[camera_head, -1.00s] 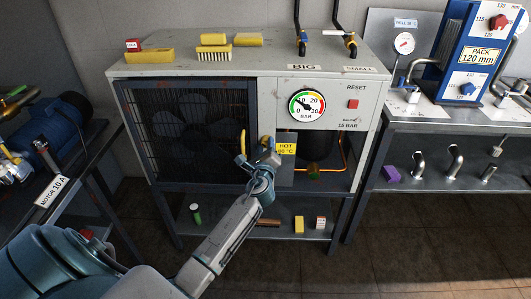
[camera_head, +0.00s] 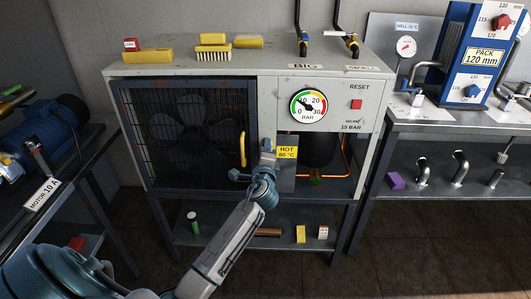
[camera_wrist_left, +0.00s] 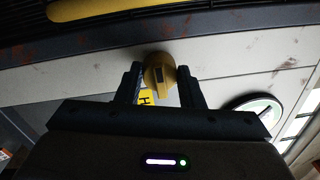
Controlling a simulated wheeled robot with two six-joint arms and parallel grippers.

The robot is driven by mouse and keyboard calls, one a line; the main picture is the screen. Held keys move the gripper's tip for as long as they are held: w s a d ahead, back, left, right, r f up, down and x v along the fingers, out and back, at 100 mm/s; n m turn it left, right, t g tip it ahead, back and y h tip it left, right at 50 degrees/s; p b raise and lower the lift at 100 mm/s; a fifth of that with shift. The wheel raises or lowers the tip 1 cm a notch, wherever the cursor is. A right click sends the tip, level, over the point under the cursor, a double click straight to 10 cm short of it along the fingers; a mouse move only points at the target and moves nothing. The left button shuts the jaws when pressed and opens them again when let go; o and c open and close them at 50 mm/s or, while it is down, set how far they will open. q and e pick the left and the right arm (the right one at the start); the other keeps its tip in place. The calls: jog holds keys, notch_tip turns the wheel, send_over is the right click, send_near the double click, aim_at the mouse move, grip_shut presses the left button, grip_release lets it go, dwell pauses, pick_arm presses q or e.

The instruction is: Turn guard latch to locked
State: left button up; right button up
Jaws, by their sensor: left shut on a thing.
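The guard latch is a small yellow knob (camera_wrist_left: 159,70) on the cabinet front, beside the edge of the mesh guard (camera_head: 190,130). In the left wrist view it sits between the two dark fingers of my left gripper (camera_wrist_left: 160,88), which is shut on it. In the head view my left gripper (camera_head: 266,150) reaches up to the cabinet just right of the guard's yellow handle (camera_head: 242,148) and hides the latch. The guard stands closed against the cabinet as far as I can see. My right gripper is not in view.
A yellow hot label (camera_head: 287,152) hangs right beside the gripper, with a pressure gauge (camera_head: 308,106) and a red reset button (camera_head: 356,104) further right. Brushes and yellow blocks lie on the cabinet top (camera_head: 285,60). A side bench (camera_head: 450,123) stands at the right.

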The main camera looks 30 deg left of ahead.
jog(key=shift+r, duration=0.15)
pick_arm(q)
jog(key=o, duration=1)
jog(key=v, duration=1.1)
pick_arm(e)
jog(key=shift+a+r, duration=0.1)
jog(key=shift+r, duration=0.7)
jog(key=shift+s+f, duration=0.15)
